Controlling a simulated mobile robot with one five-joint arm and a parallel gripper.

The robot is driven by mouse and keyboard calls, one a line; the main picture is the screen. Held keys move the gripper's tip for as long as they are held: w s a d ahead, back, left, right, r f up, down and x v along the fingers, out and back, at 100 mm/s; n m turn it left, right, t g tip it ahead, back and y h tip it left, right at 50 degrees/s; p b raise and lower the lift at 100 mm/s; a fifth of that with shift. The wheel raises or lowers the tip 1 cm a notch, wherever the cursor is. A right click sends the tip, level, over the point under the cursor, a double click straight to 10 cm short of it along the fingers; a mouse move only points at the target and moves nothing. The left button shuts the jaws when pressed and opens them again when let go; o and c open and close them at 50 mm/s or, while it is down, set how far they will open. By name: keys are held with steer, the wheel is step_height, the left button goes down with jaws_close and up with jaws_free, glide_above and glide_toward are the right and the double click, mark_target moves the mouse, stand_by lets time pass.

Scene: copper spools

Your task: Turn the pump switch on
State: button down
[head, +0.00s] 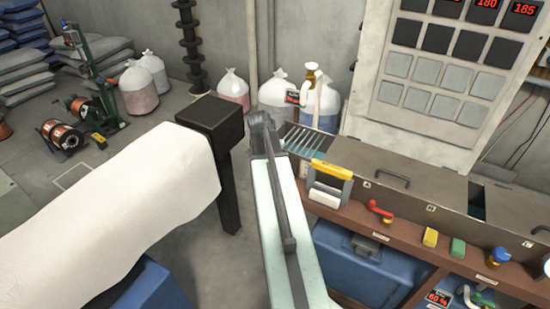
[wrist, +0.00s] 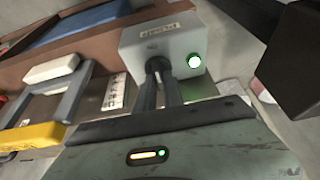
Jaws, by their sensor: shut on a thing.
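A grey box with an upside-down label that seems to read PUMP (wrist: 140,38) stands at the top middle of the wrist view. A green light (wrist: 194,62) on it is lit. My gripper (wrist: 160,72) has its dark fingers at the dark pump switch on the box's face and is shut on it. The fingers hide most of the switch, so its exact position cannot be told. In the head view my pale green arm reaches forward, left of the shelf, and the gripper and pump box are hidden.
A yellow-handled rack (head: 332,170) with a white block (head: 325,198) stands beside my arm on the brown shelf (head: 400,235). Farther right are a red-handled valve (head: 380,208) and small yellow and green blocks. White sacks (head: 233,90) stand behind.

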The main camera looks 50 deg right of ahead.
steer(key=shift+a, duration=0.1)
steer(key=c, duration=1.4)
jaws_free()
steer(key=shift+c, duration=0.2)
steer(key=p+v, duration=0.7)
steer(key=shift+r, duration=0.35)
steer(key=shift+a, duration=0.15)
